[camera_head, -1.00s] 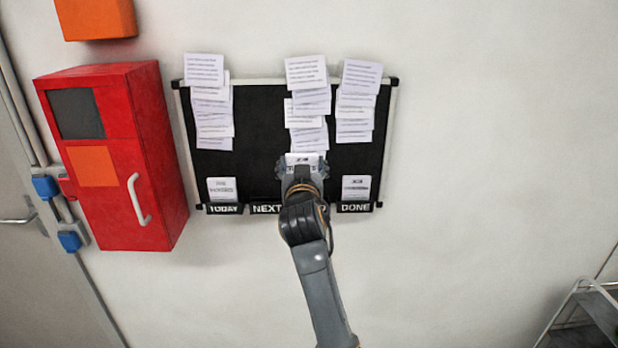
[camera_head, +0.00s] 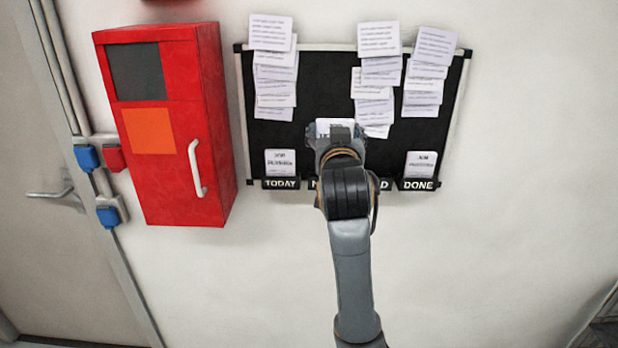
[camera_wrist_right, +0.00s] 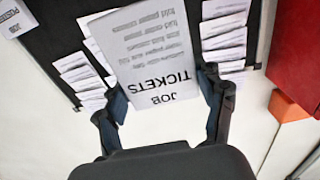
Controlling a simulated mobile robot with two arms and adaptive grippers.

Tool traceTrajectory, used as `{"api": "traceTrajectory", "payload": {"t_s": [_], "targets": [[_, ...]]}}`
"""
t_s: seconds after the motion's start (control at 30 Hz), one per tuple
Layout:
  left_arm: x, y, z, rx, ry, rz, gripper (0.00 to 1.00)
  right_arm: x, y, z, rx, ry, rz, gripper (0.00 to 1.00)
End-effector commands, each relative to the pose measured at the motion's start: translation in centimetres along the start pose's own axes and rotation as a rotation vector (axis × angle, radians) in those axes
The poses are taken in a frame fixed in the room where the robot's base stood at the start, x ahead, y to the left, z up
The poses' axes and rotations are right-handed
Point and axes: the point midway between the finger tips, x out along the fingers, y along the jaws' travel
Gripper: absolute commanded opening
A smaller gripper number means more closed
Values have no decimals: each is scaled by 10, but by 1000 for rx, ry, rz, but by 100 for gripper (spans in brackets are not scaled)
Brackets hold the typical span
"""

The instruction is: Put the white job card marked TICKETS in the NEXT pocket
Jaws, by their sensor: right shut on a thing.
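My right gripper (camera_head: 336,138) is shut on the white TICKETS job card (camera_wrist_right: 155,45), in front of the black board (camera_head: 325,75). The wrist view shows its large print upside down, with the card between both fingers (camera_wrist_right: 160,105). In the head view only the card's upper part (camera_head: 335,125) shows above the gripper. The card is above the NEXT pocket (camera_head: 314,184), whose label is mostly hidden by my arm; only its first letter shows. I cannot tell the card's gap to the board. My left gripper is not in view.
The TODAY pocket (camera_head: 281,184) and DONE pocket (camera_head: 418,185) each hold a white card. Another label, ending in D (camera_head: 384,184), is partly hidden by my arm. Overlapping paper sheets (camera_head: 375,80) hang above. A red cabinet (camera_head: 175,130) with a handle stands left of the board.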

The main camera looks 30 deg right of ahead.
Motion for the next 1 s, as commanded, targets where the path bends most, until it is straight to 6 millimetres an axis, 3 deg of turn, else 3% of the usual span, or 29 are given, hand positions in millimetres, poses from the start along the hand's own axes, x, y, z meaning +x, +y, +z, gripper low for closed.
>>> {"api": "traceTrajectory", "payload": {"t_s": [0.1, 0.3, 0.5, 0.7, 1.0], "targets": [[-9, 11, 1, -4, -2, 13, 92, 28, -3, 11, -6, -7, 2, 38], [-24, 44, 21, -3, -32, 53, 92, 77, -10, 32, -5, -7, 2, 38], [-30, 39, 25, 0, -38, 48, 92, 107, -15, 71, -3, -5, 1, 38], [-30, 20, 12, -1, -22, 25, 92, 121, -17, 87, -1, -1, 1, 38], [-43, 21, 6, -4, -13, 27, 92, 126, -18, 121, -1, -3, 0, 38]]}}
